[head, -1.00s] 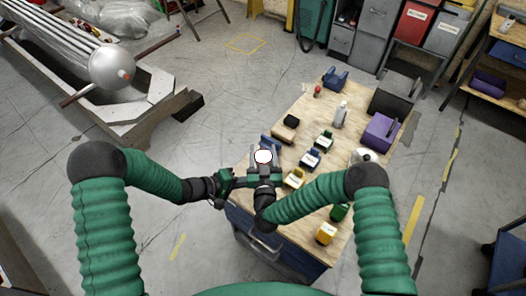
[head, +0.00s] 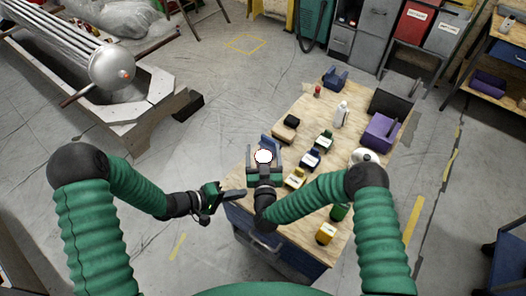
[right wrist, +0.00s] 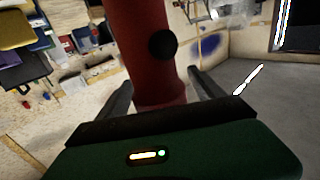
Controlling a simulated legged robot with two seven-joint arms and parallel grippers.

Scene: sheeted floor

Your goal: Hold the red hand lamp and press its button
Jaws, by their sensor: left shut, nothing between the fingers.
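The red hand lamp (right wrist: 145,80) stands between the two fingers of my right gripper (right wrist: 165,95) in the right wrist view, and the gripper is shut on it. Its round black button (right wrist: 162,45) faces that camera and is uncovered. In the head view I see the lamp's bright white round end (head: 263,156) with a thin red rim, above my right gripper (head: 264,172). My left gripper (head: 242,194) is shut and empty, lower and to the left of the lamp, apart from it.
A wooden-topped bench (head: 295,110) lies beneath and beyond my right arm. It carries several coloured blocks, a white bottle (head: 341,114) and a purple box (head: 380,132). A metal roller machine (head: 112,66) stands at the upper left. The floor left of the bench is open.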

